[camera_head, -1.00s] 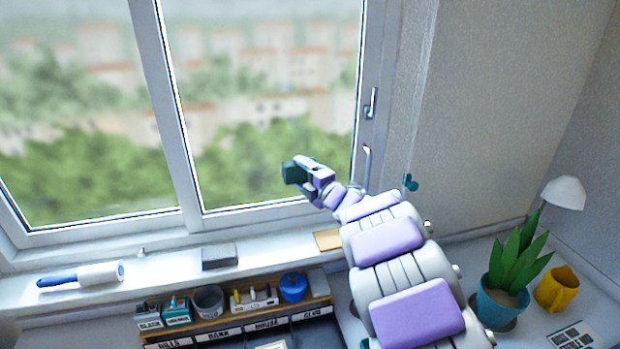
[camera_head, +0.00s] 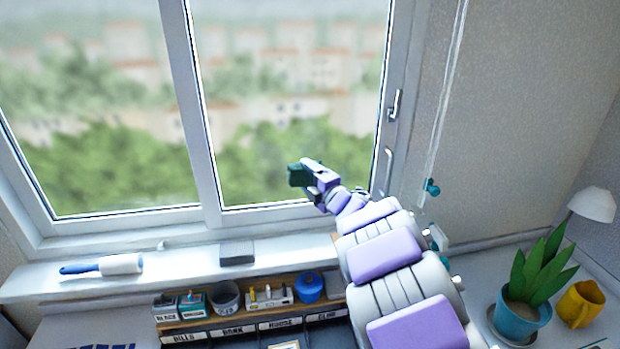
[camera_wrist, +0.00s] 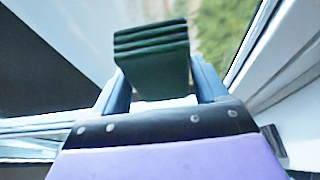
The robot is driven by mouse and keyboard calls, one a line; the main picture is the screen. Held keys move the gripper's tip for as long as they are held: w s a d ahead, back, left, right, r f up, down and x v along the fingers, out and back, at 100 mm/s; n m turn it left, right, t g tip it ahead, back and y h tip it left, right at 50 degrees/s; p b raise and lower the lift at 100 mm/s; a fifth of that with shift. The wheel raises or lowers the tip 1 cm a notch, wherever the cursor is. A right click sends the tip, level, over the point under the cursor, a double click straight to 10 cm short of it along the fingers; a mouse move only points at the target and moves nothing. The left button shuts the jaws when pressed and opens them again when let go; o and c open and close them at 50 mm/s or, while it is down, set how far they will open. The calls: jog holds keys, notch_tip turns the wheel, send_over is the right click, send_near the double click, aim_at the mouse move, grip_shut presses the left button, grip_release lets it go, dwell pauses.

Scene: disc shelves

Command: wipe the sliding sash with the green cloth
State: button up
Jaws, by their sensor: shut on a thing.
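My gripper (camera_head: 306,182) is shut on the folded dark green cloth (camera_head: 297,175), in front of the right window pane near its lower part. In the wrist view the cloth (camera_wrist: 152,62) stands as a folded stack between the two fingers. The right sash (camera_head: 302,211) has a white frame, with a handle (camera_head: 394,105) on its right side. The view does not show clearly whether the cloth touches the glass.
A lint roller (camera_head: 103,265) and a grey block (camera_head: 237,254) lie on the sill. Below is an organizer (camera_head: 262,325) with several small items. A potted plant (camera_head: 520,318), a yellow mug (camera_head: 580,303) and a lamp (camera_head: 592,204) stand at right. A cord (camera_head: 446,100) hangs beside the window.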

jog(key=shift+s+d, duration=0.2)
jog(key=shift+s, duration=0.75)
jog(key=shift+s+d, duration=0.25)
jog(key=shift+s, duration=0.75)
jog(key=shift+s+d, duration=0.2)
jog(key=shift+s, duration=0.75)
jog(key=shift+s, duration=0.1)
jog(key=s, duration=0.2)
jog(key=shift+s+d, duration=0.3)
jog(key=shift+s, duration=0.1)
jog(key=shift+s, duration=0.1)
